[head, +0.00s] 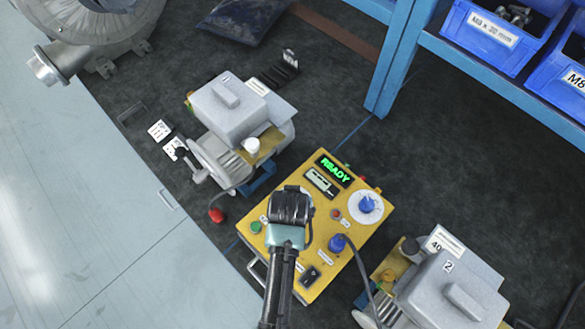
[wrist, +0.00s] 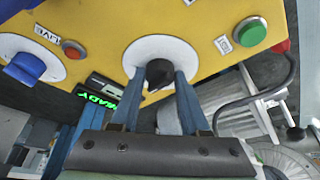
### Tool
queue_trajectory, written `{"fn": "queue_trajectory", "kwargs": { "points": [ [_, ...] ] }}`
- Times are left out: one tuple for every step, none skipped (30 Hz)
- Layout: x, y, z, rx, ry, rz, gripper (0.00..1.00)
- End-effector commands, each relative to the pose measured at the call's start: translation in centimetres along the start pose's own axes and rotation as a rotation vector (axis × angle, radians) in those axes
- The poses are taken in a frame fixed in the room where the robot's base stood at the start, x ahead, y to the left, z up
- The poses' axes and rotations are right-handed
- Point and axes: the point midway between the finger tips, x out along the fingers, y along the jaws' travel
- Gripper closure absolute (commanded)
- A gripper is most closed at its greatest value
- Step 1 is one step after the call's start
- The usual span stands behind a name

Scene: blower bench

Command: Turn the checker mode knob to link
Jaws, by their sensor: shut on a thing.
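The yellow checker (head: 330,275) lies on the dark bench mat, its display reading READY in green. My gripper (head: 291,207) reaches down over the checker's upper left part and hides what it holds in the head view. In the wrist view my gripper (wrist: 158,78) has its two blue fingers closed on a black knob (wrist: 159,73). The knob sits in the middle of a round white dial (wrist: 150,48); its marker direction is hard to tell. A small white label (wrist: 223,44) beside the dial is too small to read.
A blue knob on a white disc (head: 367,206), a blue plug (head: 337,243) with a cable, a green button (head: 256,227) and a black switch (head: 310,276) are on the same panel. Grey motor units stand at upper left (head: 228,105) and lower right (head: 455,290). A blue rack post (head: 392,60) rises behind.

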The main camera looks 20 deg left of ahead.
Motion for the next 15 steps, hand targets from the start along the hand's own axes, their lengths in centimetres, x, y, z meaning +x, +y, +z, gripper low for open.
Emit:
{"fn": "queue_trajectory", "kwargs": {
  "points": [
    [-0.05, 0.03, -0.02, -0.008, -0.001, -0.004, 1.00],
    [-0.06, 0.04, -0.02, -0.015, -0.001, -0.007, 1.00],
    [-0.07, 0.07, -0.03, -0.027, -0.001, -0.013, 1.00],
    [-0.08, 0.10, -0.03, -0.038, -0.001, -0.017, 1.00],
    [-0.09, 0.14, -0.04, -0.050, -0.001, -0.022, 1.00],
    [-0.11, 0.15, -0.07, -0.070, -0.001, -0.030, 1.00],
    [-0.12, 0.15, -0.09, -0.086, -0.001, -0.038, 1.00],
    [-0.13, 0.20, -0.12, -0.104, -0.001, -0.044, 1.00],
    [-0.14, 0.25, -0.13, -0.129, 0.000, -0.055, 1.00],
    [-0.13, 0.26, -0.14, -0.151, 0.000, -0.064, 1.00],
    [-0.13, 0.30, -0.15, -0.173, -0.001, -0.073, 1.00],
    [-0.12, 0.34, -0.16, -0.203, 0.000, -0.086, 1.00],
    [-0.12, 0.38, -0.18, -0.227, 0.000, -0.096, 1.00],
    [-0.10, 0.39, -0.19, -0.253, 0.001, -0.107, 1.00],
    [-0.07, 0.46, -0.19, -0.285, 0.001, -0.120, 1.00]
  ]
}}
